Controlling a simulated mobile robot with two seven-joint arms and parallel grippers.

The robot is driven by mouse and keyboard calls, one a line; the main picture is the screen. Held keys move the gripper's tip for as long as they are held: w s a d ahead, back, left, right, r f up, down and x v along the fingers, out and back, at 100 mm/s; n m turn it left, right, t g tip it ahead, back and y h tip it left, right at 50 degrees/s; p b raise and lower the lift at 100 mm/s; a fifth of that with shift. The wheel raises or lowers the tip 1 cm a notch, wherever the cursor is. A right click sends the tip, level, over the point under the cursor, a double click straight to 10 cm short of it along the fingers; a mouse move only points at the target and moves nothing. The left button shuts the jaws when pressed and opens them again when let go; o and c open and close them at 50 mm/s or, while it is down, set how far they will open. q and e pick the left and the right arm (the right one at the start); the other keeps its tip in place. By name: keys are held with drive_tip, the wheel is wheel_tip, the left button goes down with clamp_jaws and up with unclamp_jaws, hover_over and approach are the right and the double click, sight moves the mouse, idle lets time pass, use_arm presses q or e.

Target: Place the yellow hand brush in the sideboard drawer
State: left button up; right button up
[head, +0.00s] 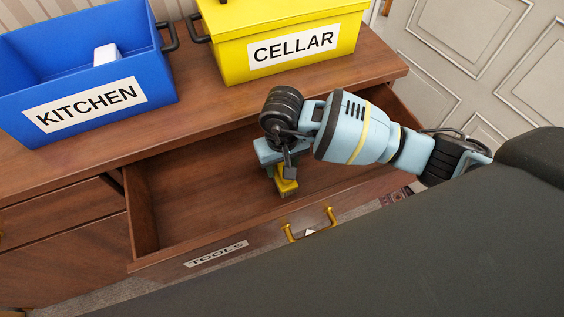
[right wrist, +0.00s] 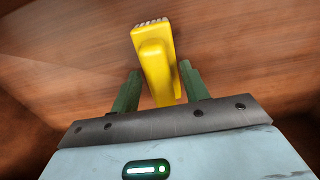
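The yellow hand brush (head: 287,187) is under my right gripper, inside the outline of the open drawer. In the right wrist view the brush (right wrist: 155,62) lies between the two green fingers, its pale bristles pointing away. My right gripper (right wrist: 160,84) is open, with a narrow gap showing on each side of the brush. It also shows in the head view (head: 281,172), reaching down into the drawer. The sideboard drawer (head: 190,205) is pulled out, with a TOOLS label on its front. Whether the brush touches the drawer floor is hard to tell. My left gripper is not in view.
A blue KITCHEN bin (head: 140,65) with a white item (head: 106,54) inside and a lidded yellow CELLAR box (head: 290,22) stand on the sideboard top (head: 185,118). The drawer has a brass handle (head: 311,229). The drawer's left part is empty.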

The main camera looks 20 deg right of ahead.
sight(282, 164)
drive_tip(key=shift+r, duration=0.6)
wheel_tip(282, 164, up, 11)
drive_tip(key=shift+p, duration=0.3)
